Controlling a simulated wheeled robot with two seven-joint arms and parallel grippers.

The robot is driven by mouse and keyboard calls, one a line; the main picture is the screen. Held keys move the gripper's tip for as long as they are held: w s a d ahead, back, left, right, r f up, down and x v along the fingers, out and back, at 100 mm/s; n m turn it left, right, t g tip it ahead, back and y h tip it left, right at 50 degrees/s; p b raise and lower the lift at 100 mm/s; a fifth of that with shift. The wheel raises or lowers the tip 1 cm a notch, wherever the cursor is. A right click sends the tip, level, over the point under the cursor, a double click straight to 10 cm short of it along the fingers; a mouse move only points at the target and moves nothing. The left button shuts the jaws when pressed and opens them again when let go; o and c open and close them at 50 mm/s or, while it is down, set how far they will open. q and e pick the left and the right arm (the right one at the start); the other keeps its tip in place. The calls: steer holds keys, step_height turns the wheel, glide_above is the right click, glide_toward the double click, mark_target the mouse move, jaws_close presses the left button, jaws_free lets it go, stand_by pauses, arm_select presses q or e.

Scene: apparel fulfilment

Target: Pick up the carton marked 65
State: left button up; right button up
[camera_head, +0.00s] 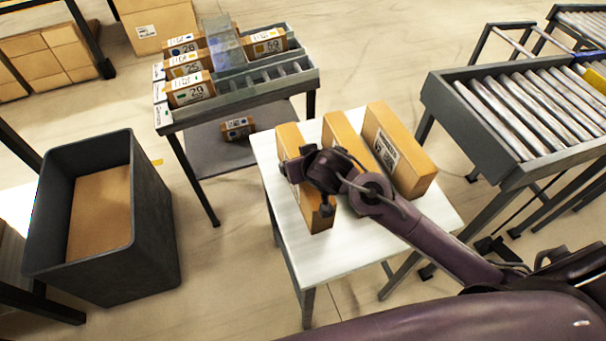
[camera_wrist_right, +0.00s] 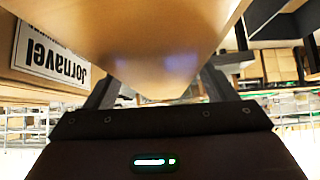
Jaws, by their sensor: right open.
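Three brown cartons stand side by side on a white table: a left one (camera_head: 290,139), a middle one (camera_head: 340,126) and a right one (camera_head: 401,150) with a white label. I cannot read 65 on any carton. My right gripper (camera_head: 308,176) is over the left carton, its arm reaching across the other two. In the right wrist view the open fingers (camera_wrist_right: 157,88) stand on either side of a carton (camera_wrist_right: 150,45); contact cannot be told. Another carton with a "Jornavel" label (camera_wrist_right: 52,52) shows at left there. My left gripper is out of view.
The white table (camera_head: 345,262) has free room in front. A rack (camera_head: 235,102) behind holds cartons marked 28, 25, 29 and 59. A grey bin (camera_head: 152,215) stands at left, a roller conveyor (camera_head: 520,115) at right.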

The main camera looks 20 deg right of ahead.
steer(key=shift+r, duration=0.1)
jaws_close()
stand_by(0.3)
